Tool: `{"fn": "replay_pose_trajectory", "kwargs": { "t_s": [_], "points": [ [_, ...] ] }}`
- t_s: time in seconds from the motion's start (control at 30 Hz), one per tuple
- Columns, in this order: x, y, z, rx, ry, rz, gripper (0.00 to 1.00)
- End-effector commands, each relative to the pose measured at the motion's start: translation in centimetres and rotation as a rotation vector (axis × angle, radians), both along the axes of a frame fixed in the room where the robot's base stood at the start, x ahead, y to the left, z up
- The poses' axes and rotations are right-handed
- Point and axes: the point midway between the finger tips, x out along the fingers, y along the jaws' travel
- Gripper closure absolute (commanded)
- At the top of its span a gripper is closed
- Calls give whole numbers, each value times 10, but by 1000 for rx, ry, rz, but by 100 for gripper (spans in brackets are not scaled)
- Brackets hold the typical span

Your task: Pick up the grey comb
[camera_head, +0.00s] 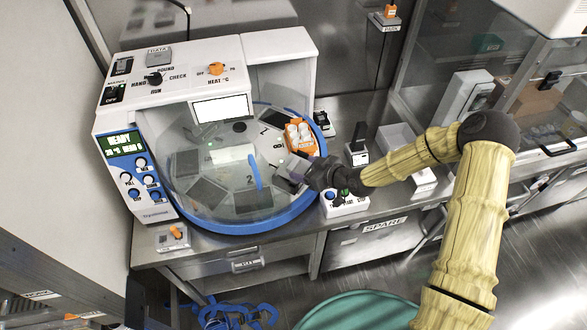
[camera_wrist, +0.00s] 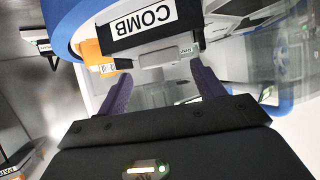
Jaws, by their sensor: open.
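In the wrist view a dark block with a white COMB label (camera_wrist: 147,22) is at the top centre. A pale grey piece (camera_wrist: 158,57) with a small tag juts out below it. I take this piece for the grey comb, but its far part is hidden by the block. My gripper (camera_wrist: 160,68) is open, its two purple fingers spread just below the pale piece, one toward each side. I cannot tell whether they touch it. In the head view my gripper (camera_head: 297,177) reaches in at the right side of the round machine, and the comb is too small to make out there.
The machine has a blue rim (camera_head: 235,228) and a clear cover close to my gripper. An orange rack (camera_head: 301,139) with white-topped vials stands just beyond it. A white button box (camera_head: 345,204) sits below my wrist. A white box (camera_head: 424,180) lies on the counter under my arm.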

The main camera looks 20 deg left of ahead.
Motion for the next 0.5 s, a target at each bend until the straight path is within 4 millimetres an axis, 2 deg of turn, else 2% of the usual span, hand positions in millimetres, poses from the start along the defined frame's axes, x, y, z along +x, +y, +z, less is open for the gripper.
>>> {"fn": "replay_pose_trajectory", "kwargs": {
  "t_s": [0.23,0.5],
  "points": [
    [11,25,-12,0,0,1,32],
    [13,29,-17,0,0,1,32]
  ]
}}
